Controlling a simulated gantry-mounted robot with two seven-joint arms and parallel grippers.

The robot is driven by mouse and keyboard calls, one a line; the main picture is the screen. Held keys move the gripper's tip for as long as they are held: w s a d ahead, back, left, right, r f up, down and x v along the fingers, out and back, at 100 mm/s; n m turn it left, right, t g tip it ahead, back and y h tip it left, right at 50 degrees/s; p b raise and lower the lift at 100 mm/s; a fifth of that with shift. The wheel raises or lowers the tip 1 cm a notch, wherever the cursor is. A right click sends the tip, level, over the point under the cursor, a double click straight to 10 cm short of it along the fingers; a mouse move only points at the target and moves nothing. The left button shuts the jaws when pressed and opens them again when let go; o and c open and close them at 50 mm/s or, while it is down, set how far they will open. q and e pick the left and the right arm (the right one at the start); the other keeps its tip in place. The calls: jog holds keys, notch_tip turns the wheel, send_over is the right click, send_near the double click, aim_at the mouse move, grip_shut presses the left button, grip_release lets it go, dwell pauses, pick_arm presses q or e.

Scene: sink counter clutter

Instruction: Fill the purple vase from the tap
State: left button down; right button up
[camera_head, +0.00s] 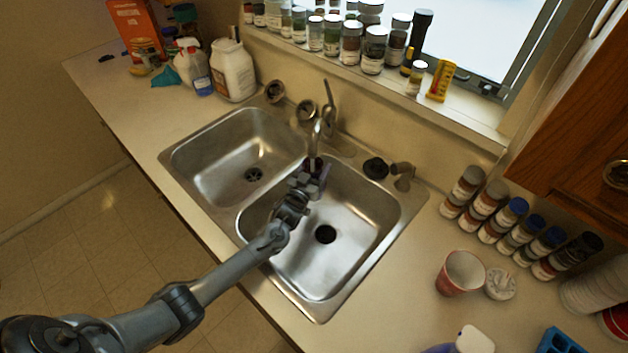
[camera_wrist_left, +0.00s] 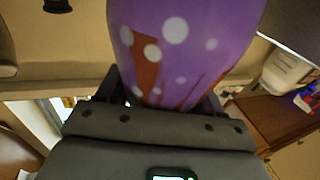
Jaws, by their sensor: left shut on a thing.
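My left gripper (camera_head: 312,181) is shut on the purple vase and holds it over the sink, near the divider between the two basins. In the head view only a small purple part of the vase (camera_head: 323,174) shows past the gripper. In the left wrist view the purple vase (camera_wrist_left: 190,40) fills the upper middle, with white dots and orange-red patches, between my fingers. The tap (camera_head: 328,115) stands behind the sink, and its spout end is close above the vase. I cannot tell whether water runs or whether the vase holds any. My right gripper is not in view.
The left basin (camera_head: 215,165) and right basin (camera_head: 350,255) look empty. Spice jars (camera_head: 515,232), a red cup (camera_head: 459,273) and a white lid (camera_head: 500,284) stand right of the sink. Bottles (camera_head: 232,70) stand at the back left. Several jars line the window sill (camera_head: 465,115).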

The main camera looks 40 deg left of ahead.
pick_arm(q)
jog(key=shift+r, duration=0.1)
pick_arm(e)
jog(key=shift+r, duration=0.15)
pick_arm(q)
jog(key=shift+s+r+p, duration=0.1)
jog(key=shift+s+p, duration=0.15)
jog(key=shift+p, duration=0.1)
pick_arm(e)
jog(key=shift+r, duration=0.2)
pick_arm(q)
jog(key=p+v, duration=0.1)
jog(key=v, duration=0.1)
jog(key=a+p+v, duration=0.1)
jog(key=p, duration=0.1)
jog(key=shift+s+d+r, duration=0.1)
jog(key=shift+s+r, duration=0.05)
jog(key=shift+s, duration=0.35)
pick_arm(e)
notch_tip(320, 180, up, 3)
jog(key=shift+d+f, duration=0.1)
pick_arm(q)
jog(key=shift+s+f, duration=0.2)
jog(key=shift+s, duration=0.55)
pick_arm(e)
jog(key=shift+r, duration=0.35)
